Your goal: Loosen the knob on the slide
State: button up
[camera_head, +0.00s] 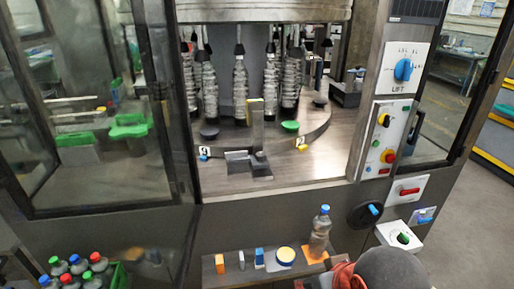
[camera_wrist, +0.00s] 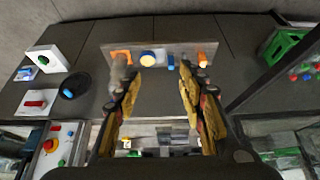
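I cannot tell which one belongs to the slide. My gripper (camera_wrist: 158,72) is open and empty in the wrist view, its two fingers wide apart. Its fingers are out of the head view and appear apart from the knobs.
A front shelf (camera_head: 225,262) holds a bottle (camera_head: 320,231), a yellow-topped disc (camera_head: 286,255) and small blocks. A control panel (camera_head: 381,140), black handwheel (camera_head: 366,214) and green-button box (camera_head: 400,236) are at right. A green crate (camera_head: 118,274) of bottles is lower left. Glass doors flank the opening.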

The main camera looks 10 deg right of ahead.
aim_at(261, 156)
jog(key=i+l, duration=0.2)
jog(key=l, duration=0.15)
jog(key=i+l, duration=0.25)
jog(key=l, duration=0.15)
jog(key=i+l, duration=0.2)
jog(key=l, duration=0.15)
jog(key=i+u, duration=0.05)
